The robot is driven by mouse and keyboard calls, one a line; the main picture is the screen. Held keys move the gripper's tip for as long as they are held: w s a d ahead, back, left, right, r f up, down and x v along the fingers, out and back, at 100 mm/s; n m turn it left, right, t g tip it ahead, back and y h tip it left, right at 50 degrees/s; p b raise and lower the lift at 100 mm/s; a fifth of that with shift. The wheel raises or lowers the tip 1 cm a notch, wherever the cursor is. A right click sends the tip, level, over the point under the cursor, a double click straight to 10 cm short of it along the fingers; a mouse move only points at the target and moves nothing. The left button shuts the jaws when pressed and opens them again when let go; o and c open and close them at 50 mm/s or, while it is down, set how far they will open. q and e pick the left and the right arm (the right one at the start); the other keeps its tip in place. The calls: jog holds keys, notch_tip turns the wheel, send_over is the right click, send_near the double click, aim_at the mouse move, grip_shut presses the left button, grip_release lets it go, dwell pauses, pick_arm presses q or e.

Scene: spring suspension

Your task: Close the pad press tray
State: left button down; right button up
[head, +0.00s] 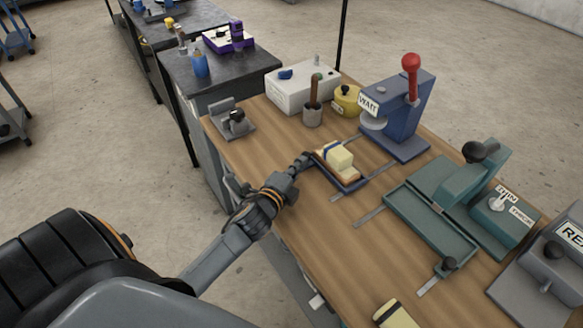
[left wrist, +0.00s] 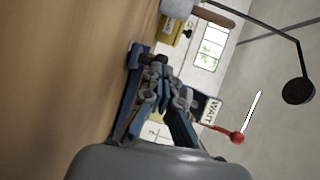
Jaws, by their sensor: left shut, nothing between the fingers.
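The pad press (head: 402,112) is a blue stand with a red-knobbed lever and a WAIT sign, at the back right of the bench. Its dark blue tray (head: 350,186) sits out in front of it on metal rails, with a cream and yellow block (head: 338,158) on it. My left gripper (head: 308,158) is shut and empty at the tray's left end; I cannot tell whether it touches. In the left wrist view the shut fingers (left wrist: 172,100) are beside the blue tray wall (left wrist: 128,88), with the WAIT sign (left wrist: 214,111) beyond. My right gripper is out of view.
A green press with its tray (head: 430,225) stands right of the tray, and a grey machine (head: 548,275) at the right edge. A white box (head: 300,88), a cup (head: 312,115) and a yellow pot (head: 346,101) stand behind.

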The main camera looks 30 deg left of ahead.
aim_at(333, 146)
pick_arm(q)
jog(key=w+d, duration=0.1)
jog(key=w, duration=0.2)
jog(key=w+d, duration=0.1)
jog(key=w, duration=0.3)
jog(key=w+d+b, duration=0.1)
jog(key=w+d, duration=0.1)
jog(key=w, duration=0.1)
jog(key=shift+w+d, duration=0.1)
jog(key=shift+w, duration=0.1)
jog(key=shift+r, duration=0.25)
